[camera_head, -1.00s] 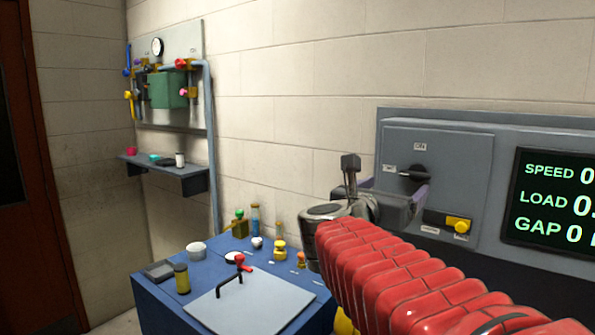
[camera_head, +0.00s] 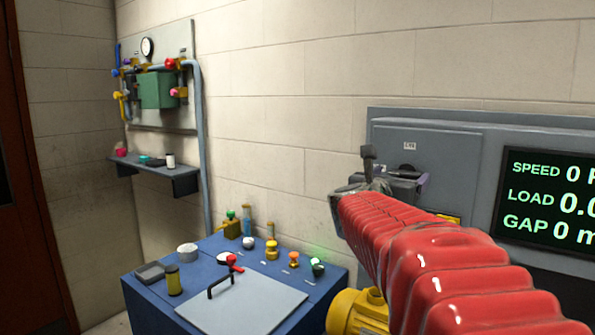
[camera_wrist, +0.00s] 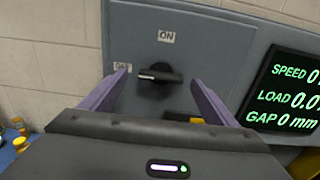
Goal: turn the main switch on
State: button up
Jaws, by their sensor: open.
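The main switch is a black rotary handle (camera_wrist: 160,75) on a grey panel, with its lever lying sideways. An ON label (camera_wrist: 166,37) sits above it, and another small label (camera_wrist: 122,67), hard to read, sits to its left. My gripper (camera_wrist: 160,80) is open, its two purple fingers on either side of the handle in the wrist view; I cannot tell whether they touch it. In the head view the handle (camera_head: 402,170) shows only partly behind my gripper (camera_head: 400,184), and my red-sleeved arm covers the panel's lower part.
A screen (camera_head: 550,200) showing speed, load and gap is right of the switch. A yellow part (camera_wrist: 197,118) sits low on the panel. A blue bench (camera_head: 150,307) with several small items is at lower left. A pipe board (camera_head: 160,60) and shelf (camera_head: 150,166) are on the left wall.

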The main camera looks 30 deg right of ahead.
aim_at(406, 173)
jog(key=shift+x, duration=1.4)
jog(key=shift+c, duration=0.5)
jog(key=c, duration=1)
